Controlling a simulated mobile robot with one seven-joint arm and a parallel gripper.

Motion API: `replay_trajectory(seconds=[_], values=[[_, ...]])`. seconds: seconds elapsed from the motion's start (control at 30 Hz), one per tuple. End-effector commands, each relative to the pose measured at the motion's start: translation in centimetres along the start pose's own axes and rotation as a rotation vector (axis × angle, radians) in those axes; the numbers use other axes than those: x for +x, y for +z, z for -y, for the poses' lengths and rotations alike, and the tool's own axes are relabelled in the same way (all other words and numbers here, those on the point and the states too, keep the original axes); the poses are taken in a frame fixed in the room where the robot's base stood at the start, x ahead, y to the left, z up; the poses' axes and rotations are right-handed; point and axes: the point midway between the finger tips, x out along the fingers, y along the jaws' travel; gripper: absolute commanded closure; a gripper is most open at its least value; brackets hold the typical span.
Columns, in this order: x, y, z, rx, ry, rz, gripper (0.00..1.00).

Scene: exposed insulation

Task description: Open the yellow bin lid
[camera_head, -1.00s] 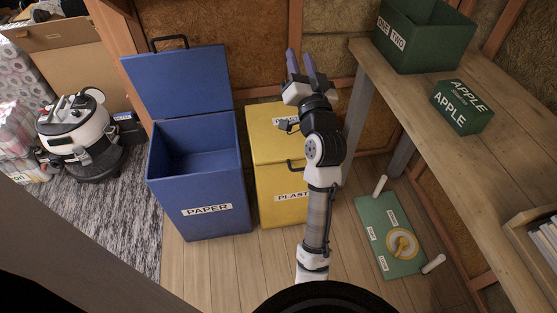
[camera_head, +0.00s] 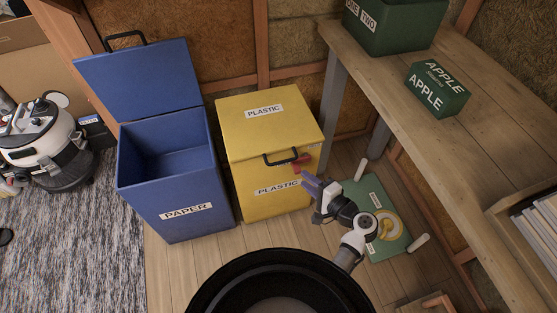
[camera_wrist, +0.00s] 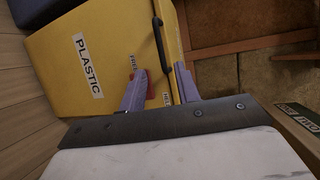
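The yellow bin (camera_head: 270,190) stands upright with its lid (camera_head: 262,118) shut. A black handle (camera_head: 281,158) sits at the lid's front edge, and both the lid and the front carry PLASTIC labels. My gripper (camera_head: 304,175) is just in front of the bin, below and right of the handle. In the wrist view my gripper (camera_wrist: 158,70) has its two purple fingers spread apart, with nothing clearly held. The handle (camera_wrist: 159,46) shows just beyond the fingertips. A small red patch (camera_wrist: 150,82) shows between the fingers; I cannot tell what it is.
A blue PAPER bin (camera_head: 175,190) with its lid raised stands close on the left. A green board (camera_head: 378,205) lies on the floor to the right. A wooden table (camera_head: 440,130) with green boxes runs along the right.

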Motion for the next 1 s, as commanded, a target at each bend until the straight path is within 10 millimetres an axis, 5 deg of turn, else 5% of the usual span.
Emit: replay_trajectory(seconds=[0.5, 1.0], values=[[10.3, 0.1, 0.1, -0.003, 0.002, 0.003, 0.68], [11.9, 0.1, 0.0, -0.003, 0.002, 0.0, 0.68]])
